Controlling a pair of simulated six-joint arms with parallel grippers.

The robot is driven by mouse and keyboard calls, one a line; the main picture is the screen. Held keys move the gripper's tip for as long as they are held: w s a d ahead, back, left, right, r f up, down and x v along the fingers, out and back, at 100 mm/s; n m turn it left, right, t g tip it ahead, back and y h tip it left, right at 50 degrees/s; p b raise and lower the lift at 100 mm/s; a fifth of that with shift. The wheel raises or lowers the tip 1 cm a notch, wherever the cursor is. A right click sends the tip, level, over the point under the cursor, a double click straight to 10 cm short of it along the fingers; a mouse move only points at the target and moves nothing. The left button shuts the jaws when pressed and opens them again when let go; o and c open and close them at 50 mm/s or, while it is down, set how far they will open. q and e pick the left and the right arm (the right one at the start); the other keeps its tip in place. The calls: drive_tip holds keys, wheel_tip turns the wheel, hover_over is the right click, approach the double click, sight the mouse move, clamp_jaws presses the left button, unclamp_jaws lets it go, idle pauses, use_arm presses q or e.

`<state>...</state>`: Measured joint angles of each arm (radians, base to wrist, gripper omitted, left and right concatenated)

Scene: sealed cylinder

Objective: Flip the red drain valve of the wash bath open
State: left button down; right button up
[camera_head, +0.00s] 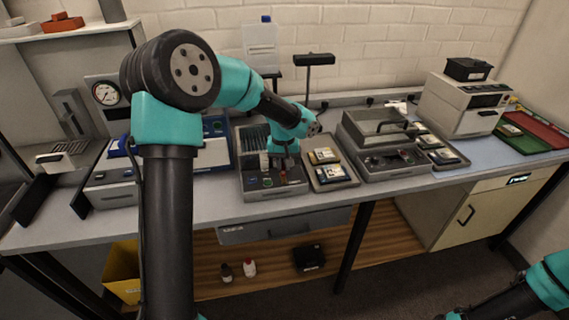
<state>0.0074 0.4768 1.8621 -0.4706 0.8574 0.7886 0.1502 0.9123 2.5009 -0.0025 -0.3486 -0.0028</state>
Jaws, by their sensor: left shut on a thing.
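The wash bath (250,188) is a grey box on the bench near the middle, with a dark slotted top and a front panel with small controls. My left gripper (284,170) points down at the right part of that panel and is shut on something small. A bit of red (283,179) shows at its tips, which looks like the drain valve. The gripper hides most of the valve, so I cannot tell its angle.
A tray with yellow-and-white packs (328,171) stands just right of the bath. A lidded grey machine (377,145) is further right. A blue-and-white device (212,150) is to the left. A black T-shaped stand (314,60) rises behind. The front bench edge is mostly clear.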

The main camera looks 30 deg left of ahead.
use_arm(q)
drive_tip(key=shift+s+a+n, duration=0.1)
drive_tip(key=shift+a+n, duration=0.05)
drive_tip(key=shift+n, duration=0.55)
drive_tip(key=shift+s+a+n, duration=0.1)
drive_tip(key=shift+a+n, duration=0.05)
drive_tip(key=shift+n, duration=0.55)
drive_tip(key=c, duration=1.1)
unclamp_jaws()
wheel_tip(320, 180, up, 18)
drive_tip(key=shift+f, duration=0.25)
